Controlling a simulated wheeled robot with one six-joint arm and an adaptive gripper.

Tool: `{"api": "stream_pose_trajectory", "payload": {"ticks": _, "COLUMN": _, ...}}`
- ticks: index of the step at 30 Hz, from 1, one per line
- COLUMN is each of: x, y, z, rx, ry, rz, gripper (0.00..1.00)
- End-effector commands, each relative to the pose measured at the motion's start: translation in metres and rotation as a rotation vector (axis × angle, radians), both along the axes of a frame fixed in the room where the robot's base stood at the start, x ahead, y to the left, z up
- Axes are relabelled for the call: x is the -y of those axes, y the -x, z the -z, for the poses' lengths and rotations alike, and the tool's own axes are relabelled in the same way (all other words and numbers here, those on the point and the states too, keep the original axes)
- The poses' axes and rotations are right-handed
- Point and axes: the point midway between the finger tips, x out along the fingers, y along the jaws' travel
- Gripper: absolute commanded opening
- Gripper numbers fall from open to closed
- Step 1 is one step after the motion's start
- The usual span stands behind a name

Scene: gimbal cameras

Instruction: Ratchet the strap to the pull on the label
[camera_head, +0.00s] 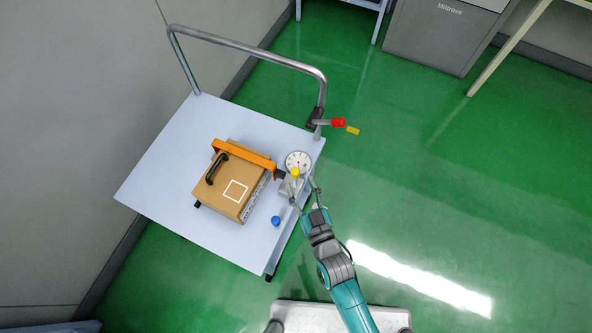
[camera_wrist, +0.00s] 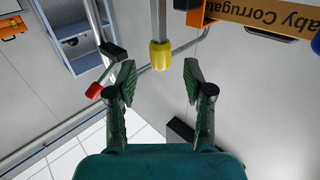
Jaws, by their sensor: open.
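A tan box (camera_head: 228,182) with a black carry handle (camera_head: 216,170) sits on the cart deck. At the strap's right end is a metal ratchet lever (camera_wrist: 158,18) with a yellow tip (camera_head: 295,172). A round white dial (camera_head: 298,161) stands beside it. My gripper (camera_head: 304,189) is open and empty at the deck's right edge. In the wrist view the yellow tip (camera_wrist: 160,55) appears between my spread fingers (camera_wrist: 160,76); contact is not visible. Label writing is unreadable.
The pale cart deck (camera_head: 165,190) has a tubular handle (camera_head: 250,49) along its far side. A red-ended lever (camera_head: 338,122) juts from the handle's right leg. A blue knob (camera_head: 276,221) is near the deck's right edge. Green floor (camera_head: 450,190) is open to the right.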

Motion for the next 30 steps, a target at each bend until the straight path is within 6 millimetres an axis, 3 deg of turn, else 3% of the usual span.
{"api": "stream_pose_trajectory", "payload": {"ticks": 9, "x": -0.017, "y": -0.038, "z": 0.000, "rx": 0.001, "ry": 0.000, "rz": 0.000, "gripper": 0.52}}
{"api": "stream_pose_trajectory", "payload": {"ticks": 22, "x": -0.021, "y": -0.045, "z": 0.000, "rx": 0.000, "ry": 0.000, "rz": 0.000, "gripper": 0.52}}
{"api": "stream_pose_trajectory", "payload": {"ticks": 23, "x": -0.021, "y": -0.045, "z": 0.000, "rx": 0.000, "ry": 0.000, "rz": 0.000, "gripper": 0.49}}
{"api": "stream_pose_trajectory", "payload": {"ticks": 29, "x": -0.021, "y": -0.045, "z": 0.000, "rx": 0.000, "ry": 0.000, "rz": 0.000, "gripper": 0.00}}
{"api": "stream_pose_trajectory", "payload": {"ticks": 30, "x": -0.021, "y": -0.045, "z": 0.000, "rx": 0.000, "ry": 0.000, "rz": 0.000, "gripper": 0.00}}
